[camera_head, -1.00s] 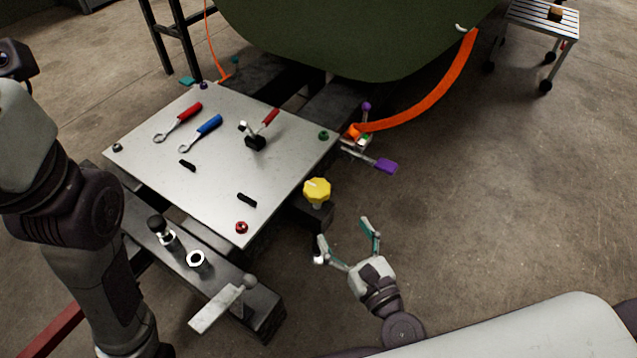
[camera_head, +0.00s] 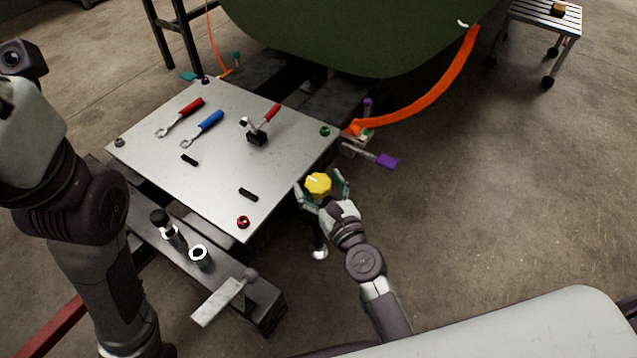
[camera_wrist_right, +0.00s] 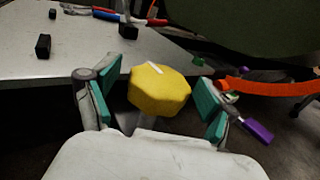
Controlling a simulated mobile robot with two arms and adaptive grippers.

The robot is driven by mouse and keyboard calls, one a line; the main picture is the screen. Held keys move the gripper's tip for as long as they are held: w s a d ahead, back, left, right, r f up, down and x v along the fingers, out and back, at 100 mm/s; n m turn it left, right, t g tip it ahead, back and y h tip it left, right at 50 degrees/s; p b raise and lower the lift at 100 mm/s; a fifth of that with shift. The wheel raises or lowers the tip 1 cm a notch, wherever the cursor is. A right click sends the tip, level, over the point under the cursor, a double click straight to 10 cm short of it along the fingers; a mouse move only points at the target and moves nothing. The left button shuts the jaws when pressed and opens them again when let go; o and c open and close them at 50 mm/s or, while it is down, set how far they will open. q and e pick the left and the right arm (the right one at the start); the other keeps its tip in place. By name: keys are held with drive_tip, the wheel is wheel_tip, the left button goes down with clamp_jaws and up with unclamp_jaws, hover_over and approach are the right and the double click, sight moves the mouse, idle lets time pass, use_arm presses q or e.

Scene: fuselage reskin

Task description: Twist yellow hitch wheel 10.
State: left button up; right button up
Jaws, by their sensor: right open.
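The yellow hitch wheel (camera_head: 318,183) is a knob with a faceted rim and a white mark on top, beside the right edge of the metal table. It also shows in the right wrist view (camera_wrist_right: 159,89), on a pale stem. My right gripper (camera_head: 322,186) is open, with one teal-padded finger on each side of the wheel. In the right wrist view the fingers (camera_wrist_right: 155,103) stand apart from the wheel, with a gap on both sides. My left arm is at the left of the head view; its gripper fingers are not visible.
The metal plate (camera_head: 215,160) carries red and blue wrenches, a red-handled clamp (camera_head: 262,128) and black pieces. A purple-handled lever (camera_head: 386,161) and an orange strap (camera_head: 430,108) lie beyond the wheel. A beam (camera_head: 240,290) with fittings stands front left.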

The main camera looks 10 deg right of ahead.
drive_tip(key=c, duration=1.2)
drive_tip(key=shift+n+y+b, duration=0.3)
drive_tip(key=shift+n+y, duration=0.1)
drive_tip(key=shift+y, duration=0.2)
